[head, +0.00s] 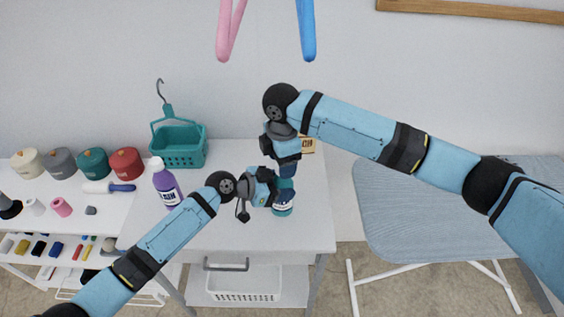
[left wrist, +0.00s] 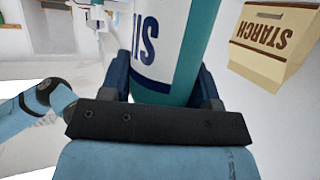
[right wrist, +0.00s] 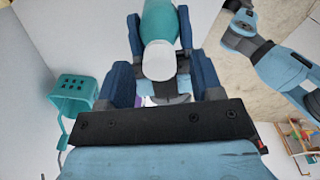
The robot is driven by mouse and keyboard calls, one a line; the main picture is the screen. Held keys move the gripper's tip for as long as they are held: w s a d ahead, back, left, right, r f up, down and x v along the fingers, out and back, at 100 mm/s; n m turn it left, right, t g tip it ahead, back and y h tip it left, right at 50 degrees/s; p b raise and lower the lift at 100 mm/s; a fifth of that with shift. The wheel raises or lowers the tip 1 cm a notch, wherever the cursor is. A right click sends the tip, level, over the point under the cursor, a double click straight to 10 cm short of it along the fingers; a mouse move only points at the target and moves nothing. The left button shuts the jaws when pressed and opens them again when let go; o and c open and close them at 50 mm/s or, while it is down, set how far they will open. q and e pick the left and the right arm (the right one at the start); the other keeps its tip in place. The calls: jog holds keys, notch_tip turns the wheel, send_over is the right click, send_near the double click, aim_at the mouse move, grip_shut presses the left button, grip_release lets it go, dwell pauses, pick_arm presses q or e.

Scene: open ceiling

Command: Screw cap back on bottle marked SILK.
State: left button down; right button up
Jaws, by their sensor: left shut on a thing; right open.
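The teal bottle (head: 283,210) with a white label stands on the white table in the head view. In the left wrist view the letters "SI" show on the bottle (left wrist: 172,45), between the fingers. My left gripper (head: 276,194) is shut on the bottle from the left side. My right gripper (head: 287,174) points down over the bottle's top and is open. In the right wrist view its fingers stand on both sides of a teal part (right wrist: 158,22) and a white rounded piece (right wrist: 159,60). I cannot tell whether that white piece is the cap or how it sits.
A purple bottle (head: 166,184) stands left of my left gripper. A teal basket (head: 180,146) is at the back left. A tan STARCH bag (left wrist: 270,40) stands behind the bottle. An ironing board (head: 440,205) is at the right, and a pink hanger (head: 229,30) and a blue one (head: 306,30) hang above.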

jog(key=shift+r, duration=1.8)
jog(key=shift+r, duration=1.75)
jog(key=shift+c, duration=0.2)
jog(key=shift+f, duration=4)
